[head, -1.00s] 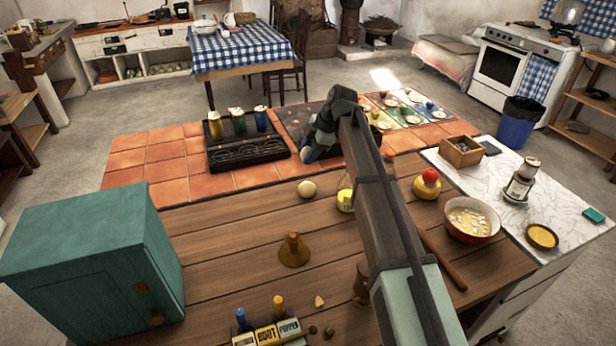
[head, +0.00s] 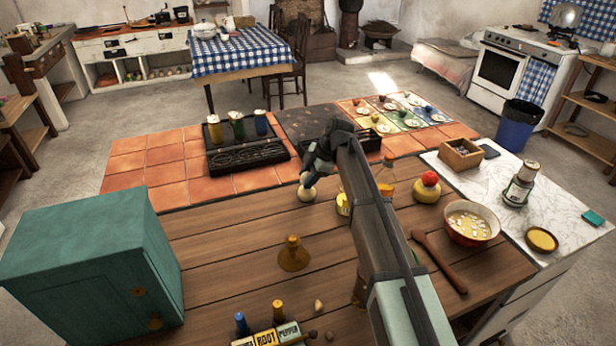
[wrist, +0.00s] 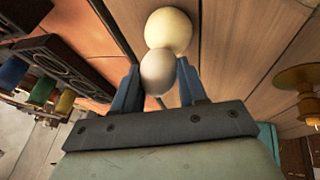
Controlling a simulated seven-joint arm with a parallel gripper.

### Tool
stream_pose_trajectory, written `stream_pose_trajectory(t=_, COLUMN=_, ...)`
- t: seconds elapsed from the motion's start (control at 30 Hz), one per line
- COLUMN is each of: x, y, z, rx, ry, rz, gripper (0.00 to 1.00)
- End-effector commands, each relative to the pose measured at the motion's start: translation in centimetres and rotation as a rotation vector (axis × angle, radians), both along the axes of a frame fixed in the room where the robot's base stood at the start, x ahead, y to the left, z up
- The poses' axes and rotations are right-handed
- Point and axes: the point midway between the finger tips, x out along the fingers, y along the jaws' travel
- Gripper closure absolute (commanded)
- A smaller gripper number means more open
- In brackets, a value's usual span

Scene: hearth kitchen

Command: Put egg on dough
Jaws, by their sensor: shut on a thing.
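The egg (wrist: 158,73) is pale and smooth, and my gripper (wrist: 155,90) is shut on it, one blue finger at each side. The dough (wrist: 169,30), a cream-coloured ball, shows just past the egg in the wrist view, and the two outlines overlap. I cannot tell whether they touch.
A brown flask-shaped thing (head: 293,256) stands nearer on the wooden counter (head: 225,225). A black burner tray (head: 245,153) with coloured jars is behind left. A bowl (head: 472,222) stands at the right.

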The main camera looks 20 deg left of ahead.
Motion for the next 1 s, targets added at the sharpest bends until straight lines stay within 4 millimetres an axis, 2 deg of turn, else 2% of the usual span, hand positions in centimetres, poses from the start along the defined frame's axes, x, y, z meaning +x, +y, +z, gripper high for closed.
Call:
stream_pose_trajectory(t=0.1, x=0.0, y=0.0, z=-0.3, rx=0.0, ry=0.0, rz=0.0, gripper=0.73)
stream_pose_trajectory(t=0.13, x=0.0, y=0.0, z=-0.3, rx=0.0, ry=0.0, rz=0.0, gripper=0.55)
stream_pose_trajectory(t=0.37, x=0.0, y=0.0, z=-0.2, rx=0.0, ry=0.0, rz=0.0, gripper=0.33)
stream_pose_trajectory(t=0.73, x=0.0, y=-0.2, z=0.4, rx=0.0, ry=0.0, rz=0.0, gripper=0.33)
stream_pose_trajectory(t=0.87, x=0.1, y=-0.9, z=1.8, rx=0.001, ry=-0.001, rz=0.0, gripper=0.33)
stream_pose_trajectory(t=1.0, x=0.3, y=-2.0, z=4.1, rx=0.001, ry=-0.002, rz=-0.001, gripper=0.33)
